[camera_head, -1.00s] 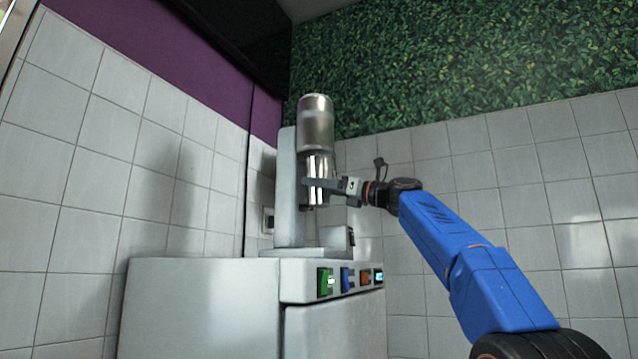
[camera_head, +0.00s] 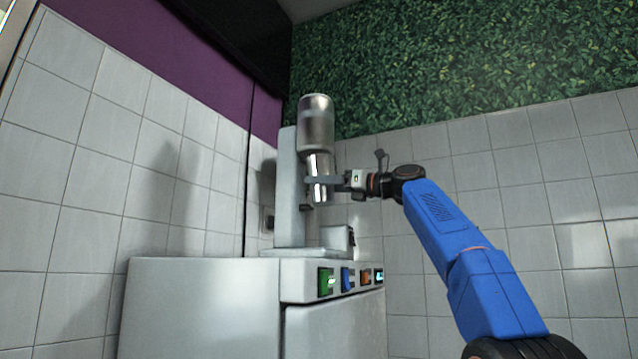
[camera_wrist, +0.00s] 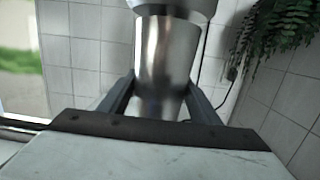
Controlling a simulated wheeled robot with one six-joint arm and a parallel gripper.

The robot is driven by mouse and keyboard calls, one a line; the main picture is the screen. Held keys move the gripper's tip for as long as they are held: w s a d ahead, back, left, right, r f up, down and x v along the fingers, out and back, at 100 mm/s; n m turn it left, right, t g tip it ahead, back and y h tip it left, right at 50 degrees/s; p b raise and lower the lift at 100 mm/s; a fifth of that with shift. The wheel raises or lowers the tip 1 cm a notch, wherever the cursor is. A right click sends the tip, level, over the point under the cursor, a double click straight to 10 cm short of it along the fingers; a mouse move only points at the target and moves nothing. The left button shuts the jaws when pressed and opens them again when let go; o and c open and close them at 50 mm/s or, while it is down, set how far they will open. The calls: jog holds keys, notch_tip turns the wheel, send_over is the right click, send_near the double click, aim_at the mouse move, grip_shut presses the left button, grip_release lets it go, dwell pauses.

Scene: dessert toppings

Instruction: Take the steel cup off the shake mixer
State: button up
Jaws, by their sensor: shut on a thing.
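The shake mixer (camera_head: 290,220) stands on a white cabinet, with a grey upright and a rounded metal motor head at the top. The steel cup (camera_head: 319,166) is shiny and hangs just under the motor head, slightly tilted, with its top close to or inside the head. My gripper (camera_head: 318,181) is shut on the cup from the right, around its lower part. In the wrist view the steel cup (camera_wrist: 162,60) sits between my two fingers (camera_wrist: 160,92), with the mixer head above it. The cup's top rim is hidden there.
The white cabinet (camera_head: 205,300) has several coloured buttons on its front edge. A small dark-sided box (camera_head: 340,238) sits by the mixer's base.

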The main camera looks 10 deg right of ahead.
aim_at(323, 204)
jog(key=shift+s, duration=0.1)
jog(key=shift+d+f, duration=0.1)
jog(key=shift+f, duration=1.25)
jog(key=shift+f, duration=0.1)
jog(key=shift+s+d+f+t+y, duration=0.15)
jog(key=shift+f+y, duration=0.05)
jog(key=shift+f, duration=0.65)
jog(key=shift+s+d+f+t+y, duration=0.1)
jog(key=shift+d+f+t+y, duration=0.1)
jog(key=shift+f, duration=0.65)
jog(key=shift+s+d+f, duration=0.15)
jog(key=shift+f, duration=2.5)
